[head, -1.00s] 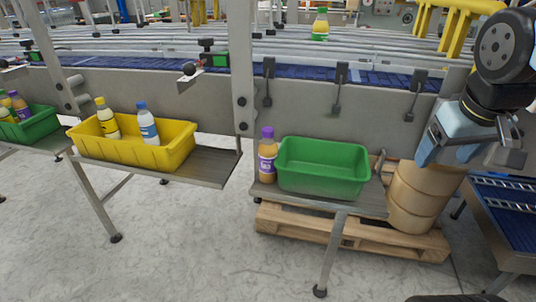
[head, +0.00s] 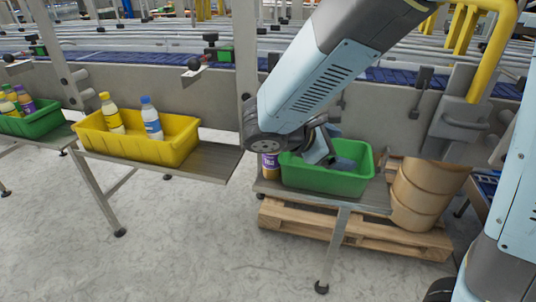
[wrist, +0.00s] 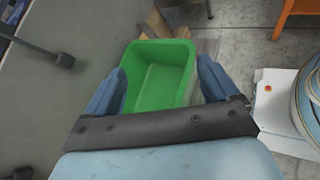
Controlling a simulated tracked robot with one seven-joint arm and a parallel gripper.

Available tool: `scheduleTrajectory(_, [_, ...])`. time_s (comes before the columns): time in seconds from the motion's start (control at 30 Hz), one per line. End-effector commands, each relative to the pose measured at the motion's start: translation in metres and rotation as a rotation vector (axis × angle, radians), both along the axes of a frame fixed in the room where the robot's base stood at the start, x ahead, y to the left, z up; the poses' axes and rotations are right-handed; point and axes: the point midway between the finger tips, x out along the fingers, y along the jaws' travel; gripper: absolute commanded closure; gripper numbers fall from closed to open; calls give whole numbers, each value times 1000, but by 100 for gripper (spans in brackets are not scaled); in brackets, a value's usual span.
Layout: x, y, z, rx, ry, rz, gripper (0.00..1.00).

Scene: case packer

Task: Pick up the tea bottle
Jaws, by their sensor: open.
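A brown bottle with a purple label (head: 269,166), which may be the tea bottle, stands on the shelf just left of the green bin (head: 325,181). My arm hides its upper part in the head view, and I do not see it in the wrist view. My gripper (wrist: 162,78) is open, with its fingers apart and nothing between them. It points down over the green bin, whose empty inside shows between the fingers in the wrist view. The gripper is partly hidden by my arm in the head view.
A yellow bin (head: 183,150) with two bottles, one yellow-capped (head: 112,114) and one blue-capped (head: 152,119), sits on a shelf to the left. Another green bin (head: 42,124) with bottles is farther left. A pallet (head: 360,237) and brown drum (head: 427,195) stand at right.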

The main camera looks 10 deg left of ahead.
Motion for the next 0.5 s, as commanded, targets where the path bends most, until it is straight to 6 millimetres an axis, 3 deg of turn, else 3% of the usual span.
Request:
scheduleTrajectory(0.03, [0,22,-7,-71,2,77,12])
scheduleTrajectory(0.3, [-16,129,-34,-396,-53,444,12])
scheduleTrajectory(0.5, [-39,187,-52,-551,-112,631,12])
